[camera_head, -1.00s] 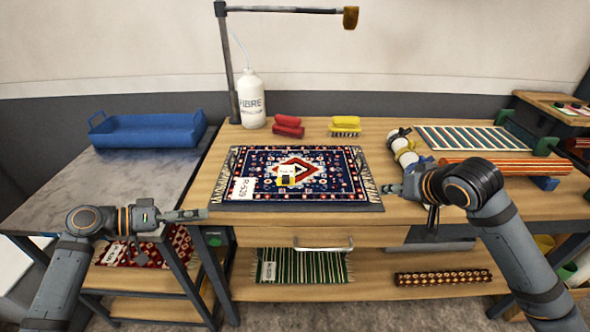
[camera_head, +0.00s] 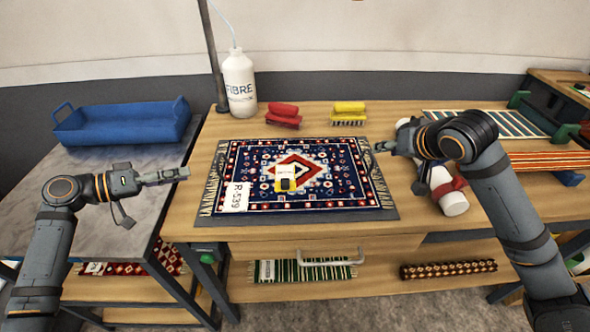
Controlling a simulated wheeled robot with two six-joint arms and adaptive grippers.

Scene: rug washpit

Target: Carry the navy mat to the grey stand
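The navy mat (camera_head: 335,187), a patterned rug with a red-and-white centre diamond and fringed ends, lies flat on a dark grey sheet on the wooden bench. It carries a white R-539 label (camera_head: 236,196) and a small yellow-and-black item (camera_head: 285,183). A grey-topped stand (camera_head: 110,170) is to the left. My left gripper (camera_head: 186,173) is above the stand's right side, left of the mat and apart from it. My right gripper (camera_head: 378,147) is by the mat's far right corner; I cannot tell if it touches. Both are seen edge-on, so their opening is unclear.
A blue tray (camera_head: 125,124) occupies the back of the grey stand; its front is clear. A white bottle (camera_head: 240,84), red brush (camera_head: 283,115) and yellow brush (camera_head: 349,111) stand behind the mat. White rolls (camera_head: 452,203) and an orange striped rug (camera_head: 550,160) are at right.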

